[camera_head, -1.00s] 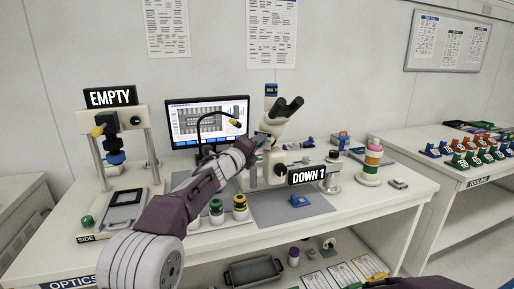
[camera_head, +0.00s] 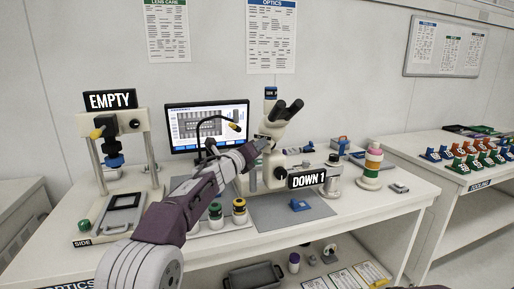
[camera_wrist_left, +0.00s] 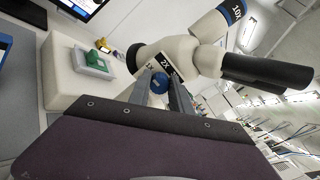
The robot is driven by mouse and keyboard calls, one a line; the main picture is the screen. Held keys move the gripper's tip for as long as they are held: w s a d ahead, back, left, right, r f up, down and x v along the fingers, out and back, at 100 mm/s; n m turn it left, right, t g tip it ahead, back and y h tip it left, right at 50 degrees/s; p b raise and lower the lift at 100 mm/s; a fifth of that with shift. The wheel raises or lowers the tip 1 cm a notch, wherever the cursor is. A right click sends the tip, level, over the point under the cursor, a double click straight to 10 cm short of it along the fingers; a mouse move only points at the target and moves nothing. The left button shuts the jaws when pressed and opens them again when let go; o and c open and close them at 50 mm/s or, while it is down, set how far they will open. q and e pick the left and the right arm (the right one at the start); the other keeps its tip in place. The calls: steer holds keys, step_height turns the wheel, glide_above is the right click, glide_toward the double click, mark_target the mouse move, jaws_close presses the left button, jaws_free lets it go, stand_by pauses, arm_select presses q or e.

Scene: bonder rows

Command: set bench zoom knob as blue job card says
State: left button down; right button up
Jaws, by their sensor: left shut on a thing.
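The bench microscope (camera_head: 272,128) stands at the middle of the optics bench, with dark eyepieces and a blue band at the top. The knob's exact setting is not clear. I cannot pick out the blue job card. My right gripper is not in view.
A stand marked "EMPTY" (camera_head: 110,101) is at the left and a monitor (camera_head: 207,126) behind. A stacked coloured tower (camera_head: 373,160) stands at the right. Cards (camera_head: 345,280) lie on the lower shelf.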

arm_select(q)
steer(key=shift+f, duration=0.15)
steer(key=c, duration=1.2)
jaws_free()
steer(key=shift+o, duration=0.2)
steer(key=b+v, duration=0.3)
steer(key=v, duration=0.6)
steer(key=shift+b, duration=0.35)
